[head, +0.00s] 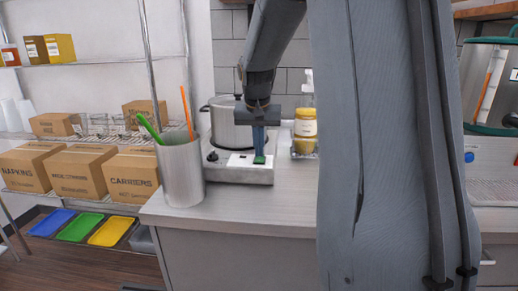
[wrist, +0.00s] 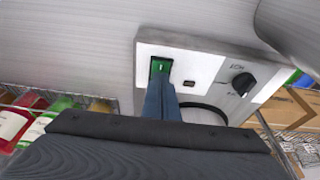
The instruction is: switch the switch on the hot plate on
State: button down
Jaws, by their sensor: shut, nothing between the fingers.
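The hot plate (head: 230,174) is a low grey box on the counter with a white panel on top and a black knob (head: 212,156). Its green rocker switch (head: 259,159) is at the right end of the white panel.
A metal pot (head: 230,123) stands behind the panel. A steel cup (head: 181,172) with green and orange utensils is close on the left. A yellow jar (head: 305,127) is to the right. The counter front (head: 270,196) is clear.

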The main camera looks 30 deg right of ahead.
jog(key=shift+r, duration=0.1)
jog(key=shift+r+p, duration=0.3)
jog(key=shift+p, duration=0.05)
jog(key=p+v, duration=0.2)
jog(key=v, duration=0.2)
jog(key=shift+w+d+r, duration=0.1)
jog(key=shift+r, duration=0.2)
notch_tip(320, 180, up, 6)
jog(key=b, duration=0.2)
send_over(259, 161)
jog(key=s+a, duration=0.3)
jog(key=shift+s+d+r, duration=0.1)
jog(key=shift+s+r, duration=0.25)
jog(key=shift+r, duration=0.4)
jog(key=shift+s, duration=0.1)
